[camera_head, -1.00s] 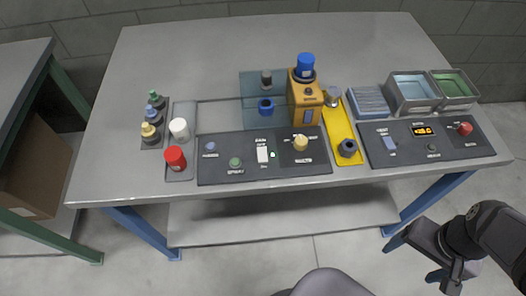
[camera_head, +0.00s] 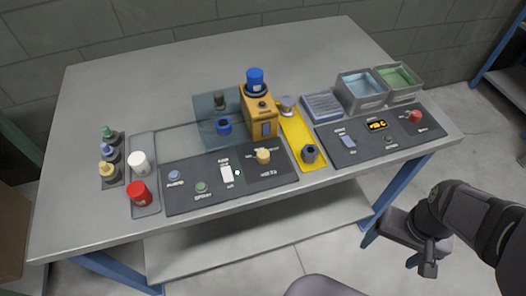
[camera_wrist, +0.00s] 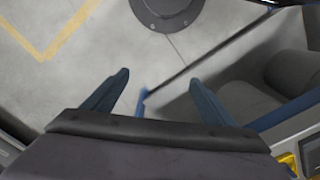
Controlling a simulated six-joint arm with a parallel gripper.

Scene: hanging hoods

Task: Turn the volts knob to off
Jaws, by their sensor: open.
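The volts knob (camera_head: 263,156) is a pale yellow knob at the right end of the dark left control panel (camera_head: 190,202). Printed marks surround it, too small to read. My gripper (camera_head: 425,262) is at the lower right in the head view, off the table's front edge and well away from the knob. In the wrist view my gripper (camera_wrist: 160,95) shows two spread fingers with nothing between them, above the floor. The knob does not show in the wrist view.
Grey bins (camera_head: 361,92) stand at the back right.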

